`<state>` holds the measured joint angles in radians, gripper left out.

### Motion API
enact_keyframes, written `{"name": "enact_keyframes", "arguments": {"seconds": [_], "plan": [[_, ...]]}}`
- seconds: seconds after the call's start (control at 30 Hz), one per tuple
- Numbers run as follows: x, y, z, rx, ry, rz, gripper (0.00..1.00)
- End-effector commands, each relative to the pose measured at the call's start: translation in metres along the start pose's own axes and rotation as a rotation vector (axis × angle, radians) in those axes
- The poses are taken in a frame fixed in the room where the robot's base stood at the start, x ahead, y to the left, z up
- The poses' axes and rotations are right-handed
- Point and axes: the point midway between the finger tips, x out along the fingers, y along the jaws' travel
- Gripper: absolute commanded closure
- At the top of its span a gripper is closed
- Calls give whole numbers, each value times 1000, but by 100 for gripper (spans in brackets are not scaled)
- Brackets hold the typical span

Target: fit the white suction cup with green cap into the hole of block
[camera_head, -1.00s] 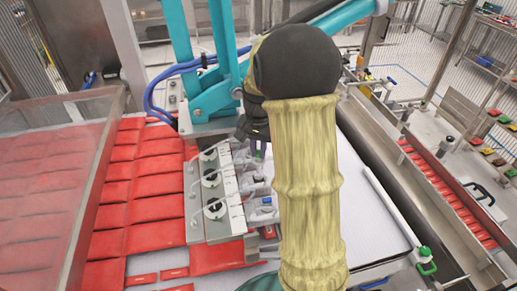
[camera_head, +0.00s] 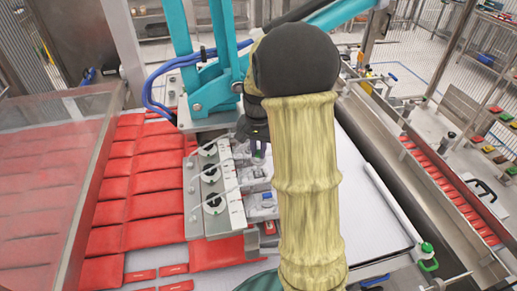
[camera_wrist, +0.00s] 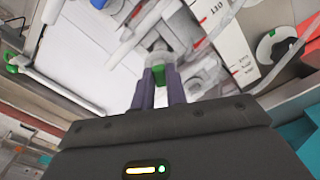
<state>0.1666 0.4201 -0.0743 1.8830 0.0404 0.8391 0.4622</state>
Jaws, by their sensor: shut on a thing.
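My gripper (camera_head: 258,152) is over the picker head, with the base of the hand hidden behind my arm. In the wrist view its two dark fingers (camera_wrist: 159,88) are shut on the green cap (camera_wrist: 159,75). The white suction cup (camera_wrist: 158,55) appears just beyond the cap, partly hidden by the fingers. Pale grey-white blocks (camera_wrist: 207,75) lie close to the fingertips. In the head view, pale blocks (camera_head: 262,206) line the right side of the picker bar. Whether the suction cup touches a block or its hole cannot be told.
The picker bar (camera_head: 233,205) carries black round fittings and thin clear tubes. Red packets (camera_head: 155,205) fill the left conveyor. A teal picker arm (camera_head: 215,90) stands behind. A white roller with a green end (camera_head: 428,250) lies right of the clear white surface (camera_head: 365,220).

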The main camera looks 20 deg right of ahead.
Motion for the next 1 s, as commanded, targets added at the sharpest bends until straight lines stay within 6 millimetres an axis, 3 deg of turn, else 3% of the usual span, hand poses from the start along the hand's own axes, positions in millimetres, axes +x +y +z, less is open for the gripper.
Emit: {"name": "enact_keyframes", "arguments": {"seconds": [1.0], "plan": [[18, 0, 0, 0, 0, 0, 100]]}}
